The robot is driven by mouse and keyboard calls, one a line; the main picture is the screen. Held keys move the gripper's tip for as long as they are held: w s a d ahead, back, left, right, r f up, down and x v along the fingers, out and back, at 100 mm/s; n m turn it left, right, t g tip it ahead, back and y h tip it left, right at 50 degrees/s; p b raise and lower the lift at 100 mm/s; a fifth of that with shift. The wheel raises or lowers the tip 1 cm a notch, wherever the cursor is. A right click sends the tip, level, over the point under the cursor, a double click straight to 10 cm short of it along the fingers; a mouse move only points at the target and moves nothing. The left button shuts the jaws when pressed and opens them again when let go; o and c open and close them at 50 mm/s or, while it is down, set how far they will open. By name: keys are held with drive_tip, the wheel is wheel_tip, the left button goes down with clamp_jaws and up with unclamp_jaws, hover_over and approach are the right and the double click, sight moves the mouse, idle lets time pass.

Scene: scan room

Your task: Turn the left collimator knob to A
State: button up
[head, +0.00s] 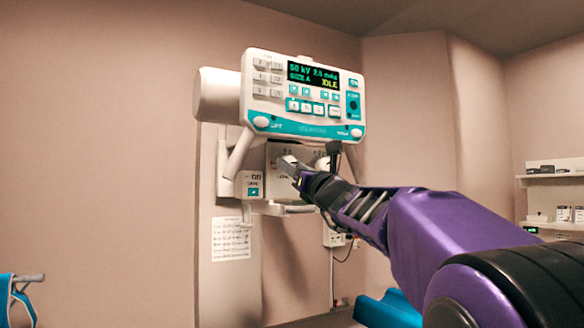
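The collimator (278,154) is the pale box under the X-ray head's control panel. Its left knob (284,162) is a small light shape on the box's front, partly hidden behind my gripper. A second pale knob (323,163) shows to the right, partly behind my arm. My gripper (293,168) reaches in from the lower right, with its tips at or just in front of the left knob. I cannot tell whether the fingers touch the knob or how far apart they are. Small marks sit above the left knob, too small to read, and the knob's setting cannot be read.
The white and teal control panel (300,130) hangs just above the gripper, its display (313,76) lit with "IDLE". A handle (240,152) slants down at the left. A wall notice (231,240), shelves (555,177) and a blue padded surface (385,312) stand farther off.

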clamp_jaws()
drive_tip(key=shift+n+y, duration=0.4)
drive_tip(key=shift+n, duration=0.2)
drive_tip(key=n+g+y, duration=0.1)
drive_tip(key=n, duration=0.2)
drive_tip(key=shift+d+b, duration=0.2)
drive_tip(key=shift+b, duration=0.1)
drive_tip(key=n+g+y, duration=0.1)
drive_tip(key=n, duration=0.2)
drive_tip(key=n+g+y, duration=0.1)
drive_tip(key=n, duration=0.2)
drive_tip(key=shift+w+d+r+g+p, duration=0.15)
drive_tip(key=shift+r+g+p, duration=0.05)
drive_tip(key=shift+g+p, duration=0.1)
drive_tip(key=n+g, duration=0.1)
drive_tip(key=n, duration=0.1)
drive_tip(key=n+g+p, duration=0.1)
drive_tip(key=n, duration=0.1)
drive_tip(key=n+p, duration=0.1)
drive_tip(key=n, duration=0.2)
drive_tip(key=shift+d+r+g+y, duration=0.1)
drive_tip(key=shift+r+g+y, duration=0.15)
drive_tip(key=shift+g+y, duration=0.15)
drive_tip(key=shift+n+g+p, duration=0.6)
drive_tip(key=shift+n+p, duration=0.2)
drive_tip(key=shift+n, duration=0.9)
